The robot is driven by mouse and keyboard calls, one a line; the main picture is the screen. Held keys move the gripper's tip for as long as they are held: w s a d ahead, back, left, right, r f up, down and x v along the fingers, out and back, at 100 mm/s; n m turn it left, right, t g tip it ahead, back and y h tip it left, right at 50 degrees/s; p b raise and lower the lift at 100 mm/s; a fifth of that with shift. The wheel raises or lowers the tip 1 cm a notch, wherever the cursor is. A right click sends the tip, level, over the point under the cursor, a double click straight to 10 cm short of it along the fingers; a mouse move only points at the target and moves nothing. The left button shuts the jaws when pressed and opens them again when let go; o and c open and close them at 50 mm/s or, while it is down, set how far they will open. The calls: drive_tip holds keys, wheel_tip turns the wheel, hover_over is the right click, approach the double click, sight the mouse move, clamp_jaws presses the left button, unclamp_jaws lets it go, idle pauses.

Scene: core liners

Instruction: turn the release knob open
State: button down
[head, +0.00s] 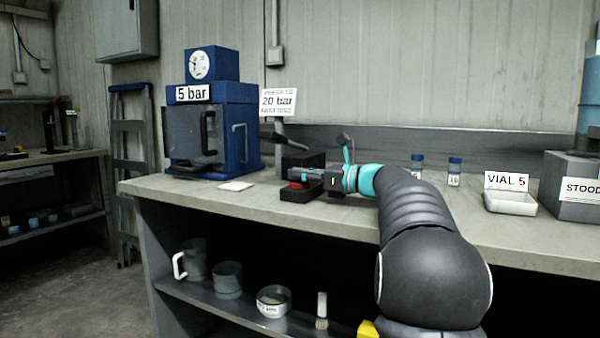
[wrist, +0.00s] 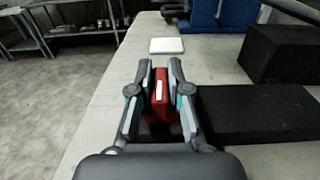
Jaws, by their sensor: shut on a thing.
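The release knob is red with a white stripe and shows in the wrist view (wrist: 160,95). In the head view a bit of red knob (head: 298,185) shows below my gripper (head: 300,174). In the wrist view my gripper (wrist: 159,80) has one finger on each side of the knob and is shut on it. The knob sits at the near end of a black base (head: 300,194), which also shows in the wrist view (wrist: 255,113). The fingers hide the sides of the knob.
A blue press (head: 240,125) labelled 5 bar, with a gauge (head: 201,65), stands left of the black base. A dark lever (head: 285,140) is above the base. A white pad (head: 236,186) lies on the bench. Two vials (head: 454,172) and a VIAL 5 tray (head: 510,203) are right.

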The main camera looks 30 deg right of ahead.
drive_tip(key=c, duration=1.1)
unclamp_jaws()
drive_tip(key=shift+a, duration=0.15)
